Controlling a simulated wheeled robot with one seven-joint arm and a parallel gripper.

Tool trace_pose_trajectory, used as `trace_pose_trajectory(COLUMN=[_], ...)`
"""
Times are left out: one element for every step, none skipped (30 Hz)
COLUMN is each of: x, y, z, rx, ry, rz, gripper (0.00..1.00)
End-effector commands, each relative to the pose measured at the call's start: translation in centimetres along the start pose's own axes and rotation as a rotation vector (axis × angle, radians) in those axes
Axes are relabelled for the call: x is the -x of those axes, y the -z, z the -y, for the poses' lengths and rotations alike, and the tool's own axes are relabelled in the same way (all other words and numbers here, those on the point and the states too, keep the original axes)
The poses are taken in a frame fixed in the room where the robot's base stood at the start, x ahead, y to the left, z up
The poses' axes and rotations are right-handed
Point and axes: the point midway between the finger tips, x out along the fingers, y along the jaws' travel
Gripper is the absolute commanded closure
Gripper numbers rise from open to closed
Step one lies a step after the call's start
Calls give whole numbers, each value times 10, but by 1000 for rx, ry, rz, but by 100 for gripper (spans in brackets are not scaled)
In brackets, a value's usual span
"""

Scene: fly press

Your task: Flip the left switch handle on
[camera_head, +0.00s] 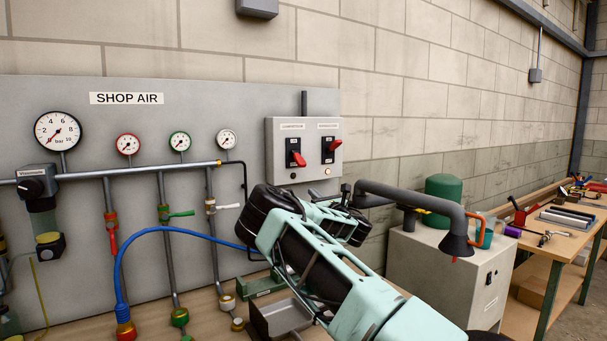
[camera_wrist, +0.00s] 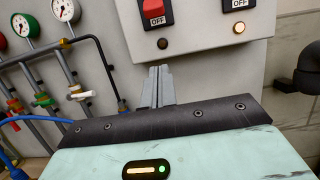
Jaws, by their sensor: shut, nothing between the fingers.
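A grey switch box (camera_head: 285,135) is fixed to the panel, with two red handles on black plates. The left switch handle (camera_head: 299,159) points down and out; its red end (camera_wrist: 153,8) shows at the top of the wrist view above an OFF label. The right switch handle (camera_head: 335,145) sits higher and sticks out sideways. The lamp under the left switch (camera_wrist: 162,43) is dark; the one under the right (camera_wrist: 239,27) glows amber. My gripper (camera_wrist: 158,70) is shut and empty, below the left switch and apart from it. In the head view, my arm hides the fingers.
Gauges (camera_head: 127,144), pipes and a blue hose (camera_head: 160,229) lie left of the box. A grey metal tray (camera_head: 282,317) stands on the bench below. A grey cabinet (camera_head: 437,261) with a bent duct (camera_head: 420,200) stands at right.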

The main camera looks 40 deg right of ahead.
Motion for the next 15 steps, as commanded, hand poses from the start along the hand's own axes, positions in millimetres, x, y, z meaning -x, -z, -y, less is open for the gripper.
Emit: trace_pose_trajectory(x=[0,0,-1,-2,-4,-8,-11,-15,-21,-26,-31,-39,-45,-51,-58], y=[0,0,0,-1,-1,-2,-2,-3,-3,-4,-4,-5,-5,-5,-5], z=[0,0,0,0,0,0,0,0,0,0,0,0,0,0,0], rx=[-1,-2,-2,-2,-3,-3,-3,-4,-5,-5,-5,-4,-4,-5,-5], ry=[1,1,1,1,1,0,0,-1,0,-1,0,0,0,-1,0], rz=[0,0,0,0,0,0,0,1,0,1,0,1,1,1,1], gripper=[100,100,100,100,100,100,100,100,100,100,100,100,100,100,100])
